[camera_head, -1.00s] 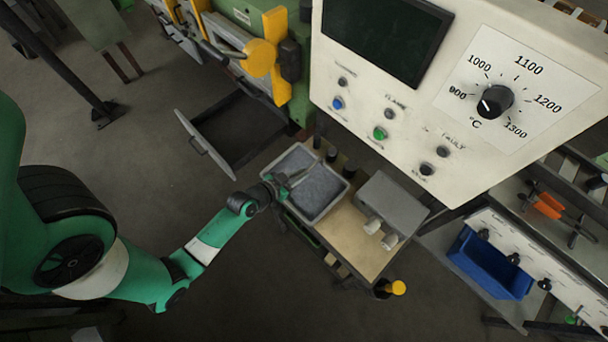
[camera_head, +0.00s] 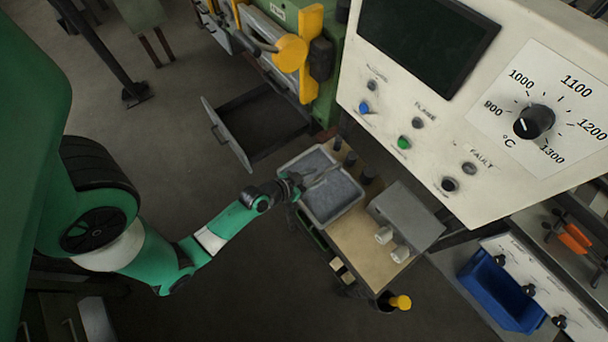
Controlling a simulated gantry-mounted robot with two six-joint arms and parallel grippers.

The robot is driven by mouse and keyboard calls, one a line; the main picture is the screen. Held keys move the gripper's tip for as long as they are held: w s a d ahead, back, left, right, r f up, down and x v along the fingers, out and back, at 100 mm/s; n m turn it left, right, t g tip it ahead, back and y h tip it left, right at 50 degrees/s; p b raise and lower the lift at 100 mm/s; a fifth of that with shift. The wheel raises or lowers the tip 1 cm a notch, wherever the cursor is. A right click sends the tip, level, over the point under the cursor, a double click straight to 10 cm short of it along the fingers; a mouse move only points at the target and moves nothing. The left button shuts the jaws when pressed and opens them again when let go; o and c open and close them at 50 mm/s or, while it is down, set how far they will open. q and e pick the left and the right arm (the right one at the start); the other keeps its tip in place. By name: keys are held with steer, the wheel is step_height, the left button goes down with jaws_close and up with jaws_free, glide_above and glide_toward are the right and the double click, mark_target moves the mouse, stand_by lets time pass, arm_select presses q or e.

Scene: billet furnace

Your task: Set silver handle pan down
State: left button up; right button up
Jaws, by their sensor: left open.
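My left gripper (camera_head: 300,184) is at the left rim of a grey tray (camera_head: 342,220) on the small work table. It is open, its fingers small and dark at this distance. A thin silver-grey bar (camera_head: 322,176) extends from the gripper over the tray; I cannot tell whether it is the silver handle of the pan. No pan is clearly distinguishable, and contact between gripper and bar cannot be made out. The tray has a grey, rough-looking inside. My right gripper is not in view.
The table (camera_head: 360,240) also bears a grey box (camera_head: 408,214) with two white cylinders. Dark upright posts stand behind the tray. A large control panel (camera_head: 440,120) overhangs the right. A blue bin (camera_head: 502,292) is at lower right.

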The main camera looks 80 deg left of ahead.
arm_select(q)
steer(key=v, duration=1.1)
steer(key=shift+s, duration=0.1)
steer(key=w+r+m+t+h, duration=0.15)
steer(key=w+r+t, duration=0.25)
steer(key=w+r, duration=0.75)
steer(key=w+r+m+t, duration=0.3)
steer(key=w+r, duration=0.6)
steer(key=r, duration=0.6)
steer(key=w+d+r+m+t+h, duration=0.1)
steer(key=d+r+t+h, duration=0.15)
steer(key=d+r, duration=0.7)
steer(key=d+r+m+t+h, duration=0.15)
steer(key=r+t, duration=0.25)
steer(key=r, duration=1.2)
steer(key=s+d+r+n+t+h, duration=0.1)
steer(key=s+d+r, duration=0.3)
steer(key=r, duration=0.7)
steer(key=shift+s+d+t, duration=0.35)
steer(key=shift+s+t, duration=0.05)
steer(key=shift+t, duration=0.45)
